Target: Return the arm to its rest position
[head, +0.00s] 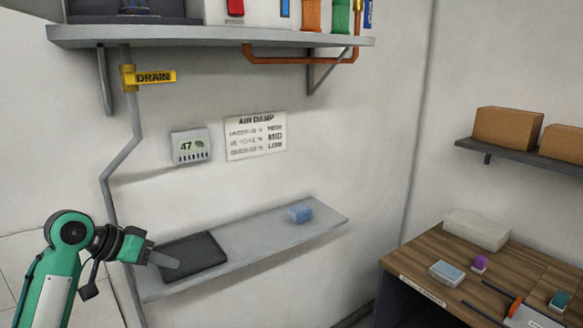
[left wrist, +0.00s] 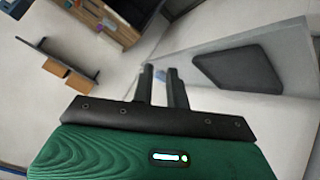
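My left arm is green and enters the head view at the lower left. My left gripper (head: 166,260) is at the left end of the lower grey shelf (head: 265,238), in front of a dark flat pad (head: 196,256). In the left wrist view its two dark fingers (left wrist: 161,72) stand a little apart with nothing held between them. My right gripper is not in view.
An upper shelf (head: 210,38) carries equipment above my left arm. A grey pipe (head: 107,180) with a DRAIN tag runs down the wall close to the arm. A wooden desk (head: 430,262) with small items stands at the right. Cardboard boxes (head: 508,128) sit on a dark shelf.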

